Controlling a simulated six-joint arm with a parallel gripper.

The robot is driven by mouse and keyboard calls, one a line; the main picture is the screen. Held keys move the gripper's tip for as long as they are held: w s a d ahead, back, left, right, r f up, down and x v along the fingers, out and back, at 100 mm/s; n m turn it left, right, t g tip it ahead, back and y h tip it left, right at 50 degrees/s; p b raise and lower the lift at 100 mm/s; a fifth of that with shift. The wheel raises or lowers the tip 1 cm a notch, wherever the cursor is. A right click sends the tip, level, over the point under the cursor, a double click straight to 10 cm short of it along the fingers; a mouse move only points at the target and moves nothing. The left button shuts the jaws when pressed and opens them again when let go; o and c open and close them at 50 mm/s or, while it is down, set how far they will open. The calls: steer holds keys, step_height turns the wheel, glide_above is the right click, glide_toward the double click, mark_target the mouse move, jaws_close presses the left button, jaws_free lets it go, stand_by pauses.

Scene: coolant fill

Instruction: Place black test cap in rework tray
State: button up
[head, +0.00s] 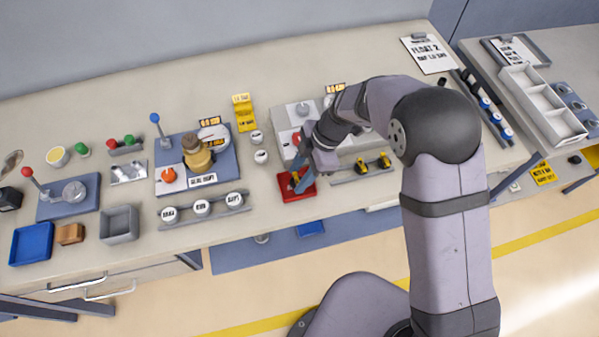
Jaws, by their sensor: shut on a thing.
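My gripper (302,182) is low over the red tray (299,197) near the front edge of the bench, left of the two yellow-topped pieces. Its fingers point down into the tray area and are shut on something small. The held piece is mostly hidden by the fingers and too small to make out; I take it to be the black test cap. I cannot tell whether it touches the tray floor. The red tray is the likely rework tray; its label is not readable. My gripper and wrist cover the tray's back part.
A grey machine block (352,146) stands close behind my gripper. A rail with yellow-topped pieces (361,167) lies to the right. A rail of white round caps (202,208) and a blue station with a brass fitting (197,154) are left. A blue tray (32,243) is far left.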

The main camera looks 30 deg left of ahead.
steer(key=shift+f+b, duration=0.25)
steer(key=shift+b, duration=0.05)
steer(key=o, duration=0.8)
steer(key=shift+r, duration=0.1)
steer(key=shift+o, duration=0.2)
steer(key=shift+r+p, duration=0.15)
steer(key=shift+p, duration=0.15)
steer(key=b+v, duration=0.3)
steer(key=v, duration=0.9)
steer(key=s+d+f+m+t+h, duration=0.1)
steer(key=d+m, duration=0.9)
steer(key=d, duration=0.3)
steer(key=s+d+f+m+t+h, duration=0.1)
steer(key=d+f+m+t, duration=0.1)
steer(key=d+m, duration=0.9)
steer(key=s+d+f+m+h, duration=0.1)
steer(key=s+d+f+m, duration=0.1)
steer(key=s+d+m, duration=0.4)
steer(key=shift+d, duration=2)
